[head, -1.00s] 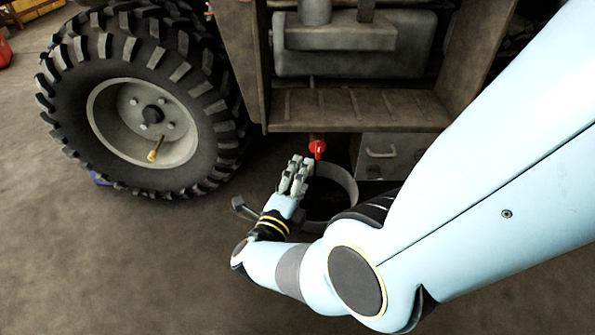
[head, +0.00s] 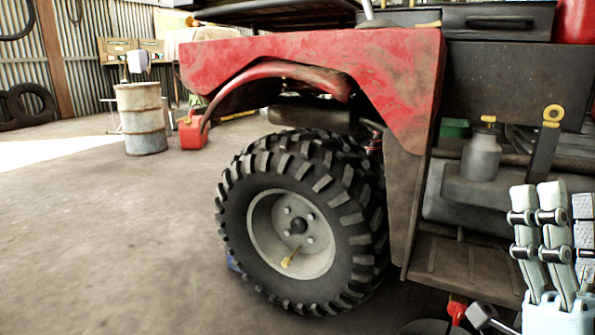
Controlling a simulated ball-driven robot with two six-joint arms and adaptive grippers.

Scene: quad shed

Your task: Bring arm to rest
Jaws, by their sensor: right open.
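My right gripper (head: 540,205) is at the right edge of the head view, pointing up. Its pale grey fingers are apart and nothing shows between them. It is in front of the quad's side, over the footwell (head: 465,268). Most of the right arm is outside the picture. My left gripper and left arm are not in view.
The red quad (head: 330,62) fills the right, with its knobbly wheel (head: 300,225) in the middle. A red handle (head: 457,311) shows below the footwell. A rusty drum (head: 140,118) and a red can (head: 192,131) stand behind. The floor at left is clear.

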